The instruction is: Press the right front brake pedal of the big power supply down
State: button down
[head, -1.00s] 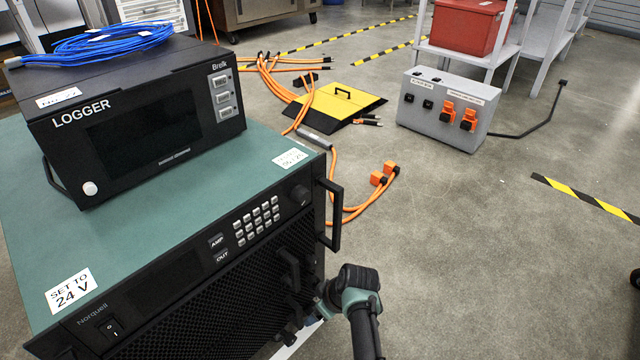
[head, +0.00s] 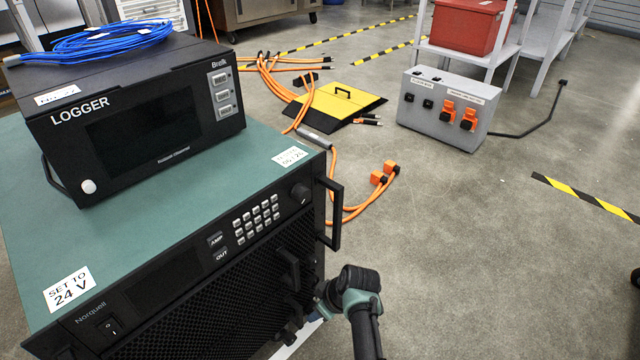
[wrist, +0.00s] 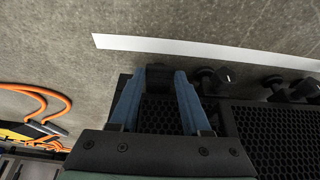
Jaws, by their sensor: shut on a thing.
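The big power supply (head: 160,290) is a dark cabinet with a green top and a honeycomb front, at the lower left of the head view. My gripper's blue fingers (wrist: 157,82) are low by this front in the wrist view, with a small dark part (wrist: 158,76) between their tips. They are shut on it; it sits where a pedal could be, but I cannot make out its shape. The honeycomb panel (wrist: 280,135) shows beside and between the fingers. In the head view my wrist hides the lower right front corner, and the fingers are mostly out of sight there.
Dark knob-like parts (wrist: 222,78) stand right of the fingers. A handle (head: 335,215) juts from the cabinet's right edge. The logger (head: 135,125) stands on top. Orange cables (head: 345,212) lie on the floor behind, near a grey box (head: 445,110).

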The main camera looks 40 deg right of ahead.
jog(key=shift+s+f+t, duration=0.3)
jog(key=shift+f+t, duration=0.3)
jog(key=shift+t, duration=0.2)
jog(key=shift+f+t, duration=0.4)
jog(key=shift+t, duration=0.45)
jog(key=shift+f+t, duration=0.4)
jog(key=shift+t, duration=0.45)
jog(key=shift+c, duration=1.8)
grip_release()
